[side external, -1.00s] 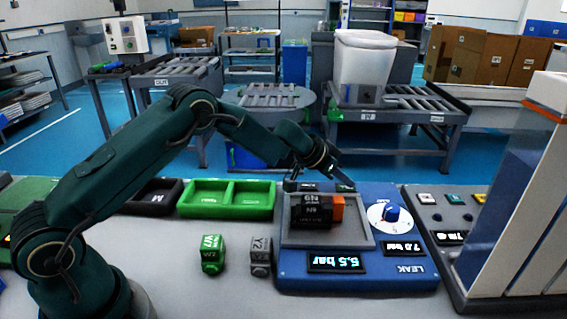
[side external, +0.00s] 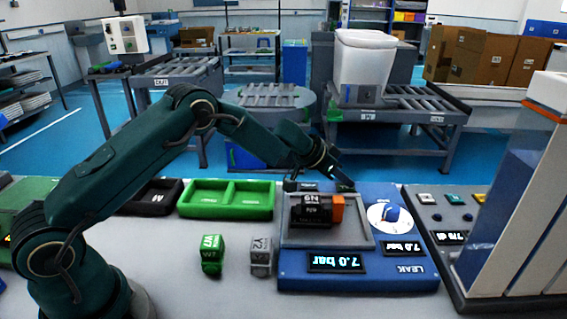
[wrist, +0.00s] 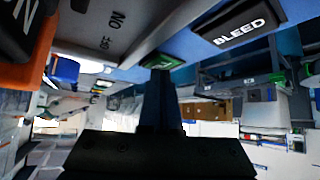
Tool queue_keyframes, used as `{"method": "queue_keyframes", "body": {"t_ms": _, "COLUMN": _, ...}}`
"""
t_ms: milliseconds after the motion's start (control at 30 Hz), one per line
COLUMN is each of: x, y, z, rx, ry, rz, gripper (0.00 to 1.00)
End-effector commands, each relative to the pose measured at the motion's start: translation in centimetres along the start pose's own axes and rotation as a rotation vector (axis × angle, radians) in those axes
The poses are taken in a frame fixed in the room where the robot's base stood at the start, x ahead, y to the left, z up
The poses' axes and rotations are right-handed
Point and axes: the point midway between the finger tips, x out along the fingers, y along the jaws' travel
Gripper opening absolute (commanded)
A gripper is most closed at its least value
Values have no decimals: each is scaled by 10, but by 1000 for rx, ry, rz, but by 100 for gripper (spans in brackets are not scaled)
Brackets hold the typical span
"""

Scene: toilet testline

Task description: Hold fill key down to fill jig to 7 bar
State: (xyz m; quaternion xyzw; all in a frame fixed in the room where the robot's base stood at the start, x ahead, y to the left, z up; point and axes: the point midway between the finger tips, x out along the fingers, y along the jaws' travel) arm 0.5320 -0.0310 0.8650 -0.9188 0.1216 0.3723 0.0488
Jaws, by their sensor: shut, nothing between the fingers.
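The blue leak jig (side external: 358,287) stands on the bench, with a dark valve part with an orange end (side external: 318,211) in its grey tray (side external: 365,242). Its front display (side external: 335,262) reads 7.0 bar, and the smaller display (side external: 402,247) by the knob (side external: 391,214) also reads 7.0 bar. My gripper (side external: 343,184) is shut and empty, pointing down at the jig's back edge. In the wrist view its fingertips (wrist: 160,76) meet the green fill key (wrist: 162,60) and partly cover it. How far the key is pressed is hard to tell.
The bleed key (wrist: 237,27) is beside the green key. A green two-part tray (side external: 226,210) and a black tray (side external: 154,196) lie left of the jig. A green block (side external: 211,255) and a grey block (side external: 260,256) stand in front. Another button panel (side external: 440,240) is at right.

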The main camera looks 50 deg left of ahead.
Motion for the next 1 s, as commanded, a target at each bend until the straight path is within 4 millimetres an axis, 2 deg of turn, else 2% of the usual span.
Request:
{"method": "queue_keyframes", "body": {"t_ms": 467, "x": 0, "y": 0, "z": 0, "rx": 0, "ry": -2, "rz": -1, "gripper": 0}}
{"method": "queue_keyframes", "body": {"t_ms": 1000, "x": -31, "y": -1, "z": -32, "rx": 2, "ry": 2, "rz": -3, "gripper": 0}}
